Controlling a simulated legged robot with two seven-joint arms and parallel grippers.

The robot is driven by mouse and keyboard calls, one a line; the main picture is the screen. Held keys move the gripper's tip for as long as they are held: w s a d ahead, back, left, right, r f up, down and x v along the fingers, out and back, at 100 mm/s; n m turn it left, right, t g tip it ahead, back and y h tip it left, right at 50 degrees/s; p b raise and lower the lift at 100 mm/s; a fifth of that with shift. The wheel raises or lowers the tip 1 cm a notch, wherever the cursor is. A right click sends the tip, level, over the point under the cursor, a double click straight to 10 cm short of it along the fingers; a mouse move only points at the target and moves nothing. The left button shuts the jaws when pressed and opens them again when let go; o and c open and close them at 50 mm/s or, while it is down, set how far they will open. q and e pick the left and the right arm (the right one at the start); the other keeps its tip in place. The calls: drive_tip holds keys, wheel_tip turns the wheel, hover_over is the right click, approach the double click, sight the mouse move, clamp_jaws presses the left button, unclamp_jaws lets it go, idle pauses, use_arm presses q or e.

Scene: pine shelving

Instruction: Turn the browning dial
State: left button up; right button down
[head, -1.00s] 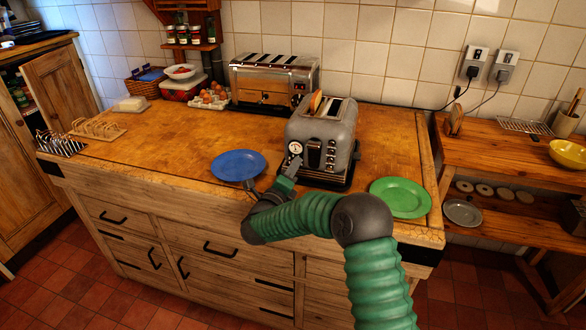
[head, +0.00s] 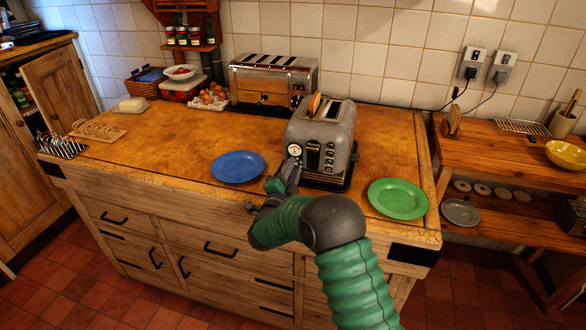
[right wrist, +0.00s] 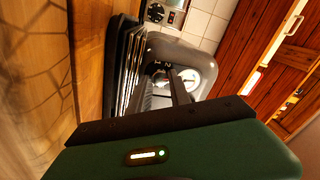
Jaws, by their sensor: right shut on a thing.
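The grey two-slot toaster (head: 324,130) stands upright near the counter's front edge, with a browned slice of bread (head: 314,104) showing at one slot. My right gripper (head: 289,168) reaches up to the dial from the front. In the right wrist view its two narrow fingers (right wrist: 166,85) are shut on the dial, and they hide part of it. My left gripper is not in view.
A blue plate (head: 238,166) lies left of the toaster and a green plate (head: 398,199) right of it, both close to my arm. A larger chrome toaster (head: 273,82) stands behind. The counter's left middle (head: 170,135) is clear.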

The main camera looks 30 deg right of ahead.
drive_tip(key=n, duration=0.1)
drive_tip(key=n+p, duration=0.1)
drive_tip(key=n, duration=0.3)
drive_tip(key=shift+a+f+y+p, duration=0.2)
drive_tip(key=shift+f+y+p, duration=0.05)
drive_tip(key=shift+y+p, duration=0.05)
drive_tip(key=n+p, duration=0.1)
drive_tip(key=n, duration=0.1)
drive_tip(key=n+p, duration=0.1)
drive_tip(key=n, duration=0.2)
drive_tip(key=shift+t+y, duration=0.3)
drive_tip(key=shift+t, duration=0.1)
drive_tip(key=n+p, duration=0.3)
drive_tip(key=n, duration=0.2)
drive_tip(key=shift+r+n+y, duration=0.15)
drive_tip(key=shift+n+y, duration=0.15)
drive_tip(key=shift+n, duration=0.1)
drive_tip(key=n+p, duration=0.2)
drive_tip(key=n, duration=0.2)
drive_tip(key=shift+n+p, duration=0.3)
drive_tip(key=shift+p, duration=0.05)
drive_tip(key=c, duration=1.6)
unclamp_jaws()
drive_tip(key=o, duration=0.4)
drive_tip(key=shift+w, duration=0.15)
drive_tip(key=shift+d, duration=0.1)
